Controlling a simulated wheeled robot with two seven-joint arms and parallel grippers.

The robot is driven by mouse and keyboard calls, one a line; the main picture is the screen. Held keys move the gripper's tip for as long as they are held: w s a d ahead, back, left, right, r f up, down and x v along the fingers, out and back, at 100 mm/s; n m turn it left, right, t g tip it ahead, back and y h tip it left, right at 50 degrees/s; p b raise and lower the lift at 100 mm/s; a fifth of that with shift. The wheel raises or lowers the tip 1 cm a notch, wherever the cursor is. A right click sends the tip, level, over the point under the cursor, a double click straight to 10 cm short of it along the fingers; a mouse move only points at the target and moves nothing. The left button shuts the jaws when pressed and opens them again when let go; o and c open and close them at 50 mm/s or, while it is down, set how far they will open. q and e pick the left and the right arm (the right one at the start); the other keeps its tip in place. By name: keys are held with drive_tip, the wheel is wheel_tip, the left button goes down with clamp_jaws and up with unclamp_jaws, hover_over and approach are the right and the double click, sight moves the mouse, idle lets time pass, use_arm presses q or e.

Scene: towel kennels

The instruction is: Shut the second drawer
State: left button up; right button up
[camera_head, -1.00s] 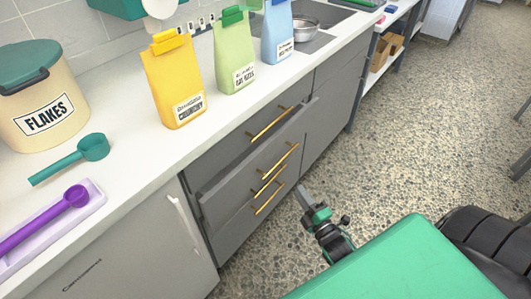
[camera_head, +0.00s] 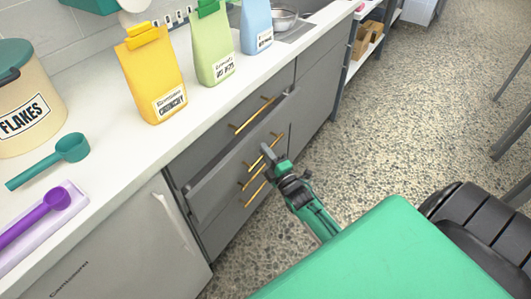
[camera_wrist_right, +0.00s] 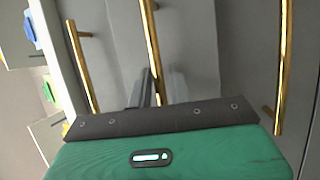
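The second drawer (camera_head: 225,180) stands pulled out of the grey cabinet, below the closed top drawer (camera_head: 235,100). Its front has a gold handle, which seems to be the middle one (camera_wrist_right: 152,35) in the right wrist view. My right gripper (camera_head: 267,152) is in front of this drawer, by its handle. In the right wrist view its dark fingers (camera_wrist_right: 149,78) are close together with nothing visible between them, pointing at the drawer front beside the handle. I cannot tell whether they touch it. My left gripper is not in view.
Lower drawers with gold handles (camera_head: 256,190) sit below. A white counter (camera_head: 110,135) above holds yellow (camera_head: 150,70), green (camera_head: 212,45) and blue bags (camera_head: 256,28), a flakes tub (camera_head: 25,115) and scoops.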

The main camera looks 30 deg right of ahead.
sight(256, 148)
drive_tip(key=shift+w, duration=0.1)
clamp_jaws()
